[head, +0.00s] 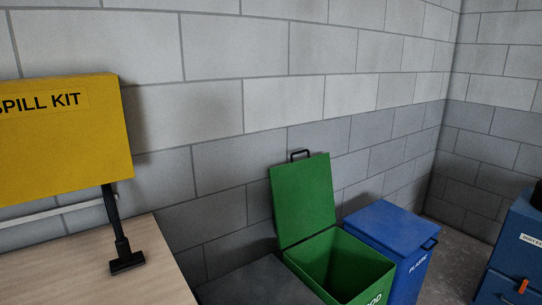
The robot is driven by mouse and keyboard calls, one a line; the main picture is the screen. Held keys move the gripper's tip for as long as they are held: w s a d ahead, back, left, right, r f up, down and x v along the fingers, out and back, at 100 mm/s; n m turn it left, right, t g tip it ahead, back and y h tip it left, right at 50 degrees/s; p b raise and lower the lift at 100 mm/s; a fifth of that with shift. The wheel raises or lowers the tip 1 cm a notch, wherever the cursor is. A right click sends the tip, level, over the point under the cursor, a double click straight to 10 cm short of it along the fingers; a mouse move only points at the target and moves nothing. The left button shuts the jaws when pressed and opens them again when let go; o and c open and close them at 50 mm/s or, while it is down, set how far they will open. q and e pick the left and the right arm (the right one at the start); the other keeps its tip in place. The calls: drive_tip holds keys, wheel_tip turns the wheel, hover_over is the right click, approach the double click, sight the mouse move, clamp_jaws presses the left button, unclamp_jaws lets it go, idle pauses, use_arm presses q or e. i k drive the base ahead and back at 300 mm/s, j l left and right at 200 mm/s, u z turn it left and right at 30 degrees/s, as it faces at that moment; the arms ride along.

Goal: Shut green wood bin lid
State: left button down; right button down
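The green wood bin (352,262) stands against the block wall, low and right of centre in the head view. Its lid (303,200) is open, raised nearly upright on the left side of the bin, with a black handle (300,155) at its top edge. The dark inside of the bin shows. White lettering on its front is partly cut off by the lower picture edge. Neither of my grippers is in view.
A blue plastic bin (391,222) with its lid down stands right of the green bin. A grey surface (250,287) lies to its left. A wooden bench (60,275), a yellow spill kit box (60,140) and a black post (118,235) are left. A blue cabinet (515,250) stands far right.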

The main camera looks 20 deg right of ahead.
sight(303, 194)
drive_tip(key=l+u, duration=0.5)
drive_tip(key=l, duration=2.4)
drive_tip(key=k, duration=0.05)
